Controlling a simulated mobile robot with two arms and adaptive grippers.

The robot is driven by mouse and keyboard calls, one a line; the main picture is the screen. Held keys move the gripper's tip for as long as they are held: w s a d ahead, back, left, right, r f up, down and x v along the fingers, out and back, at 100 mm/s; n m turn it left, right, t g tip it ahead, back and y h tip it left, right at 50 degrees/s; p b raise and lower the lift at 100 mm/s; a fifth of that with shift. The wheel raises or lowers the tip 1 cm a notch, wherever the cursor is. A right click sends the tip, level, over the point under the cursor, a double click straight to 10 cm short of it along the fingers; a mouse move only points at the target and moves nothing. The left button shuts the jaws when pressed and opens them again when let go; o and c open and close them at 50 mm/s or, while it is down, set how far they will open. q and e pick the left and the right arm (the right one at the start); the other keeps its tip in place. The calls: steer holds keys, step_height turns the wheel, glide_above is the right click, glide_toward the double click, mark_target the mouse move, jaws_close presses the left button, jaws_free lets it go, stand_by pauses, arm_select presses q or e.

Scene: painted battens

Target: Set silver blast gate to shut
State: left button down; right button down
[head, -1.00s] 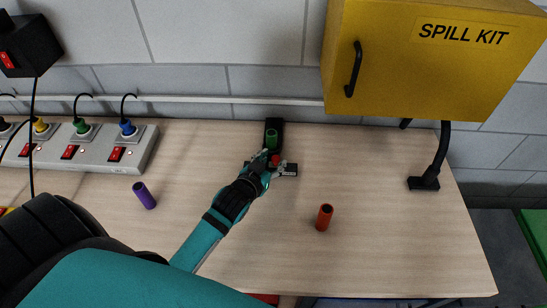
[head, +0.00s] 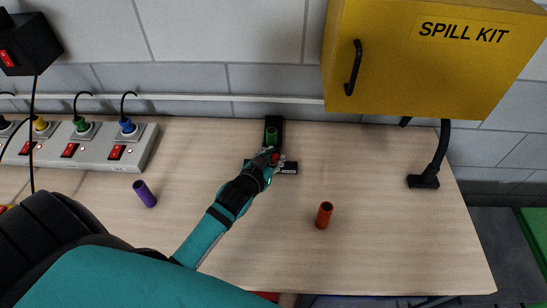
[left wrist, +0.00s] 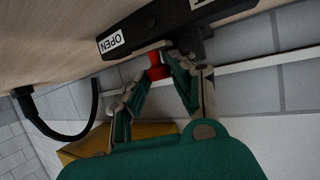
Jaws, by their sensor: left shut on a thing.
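The blast gate is a dark bar (head: 288,168) on the bench, with a red knob (head: 278,161) near its middle. In the left wrist view, the bar (left wrist: 135,30) carries an "OPEN" label (left wrist: 110,42) at one end and a second, cut-off label at the other. The knob (left wrist: 155,70) sits between them, by a pale metal strip. My left gripper (head: 270,158) is shut on the red knob; its fingers (left wrist: 165,68) flank it in the left wrist view. They partly hide the bar in the head view. My right gripper is not in view.
An orange-red tube (head: 324,215) and a purple tube (head: 145,194) stand on the bench. A yellow spill kit cabinet (head: 430,70) overhangs the back right. A power strip (head: 90,155) lies left.

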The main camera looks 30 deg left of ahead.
arm_select(q)
steer(key=a, duration=0.1)
steer(key=s+a+p, duration=0.1)
steer(key=a, duration=0.1)
steer(key=s+a+p, duration=0.1)
steer(key=shift+a+r, duration=0.1)
steer(key=shift+a, duration=0.05)
steer(key=shift+s+a, duration=0.2)
steer(key=shift+a, duration=0.15)
steer(key=shift+d, duration=0.1)
steer(key=c, duration=1.4)
jaws_free()
steer(key=shift+c, duration=0.2)
steer(key=o, duration=0.3)
steer(key=shift+a, duration=0.2)
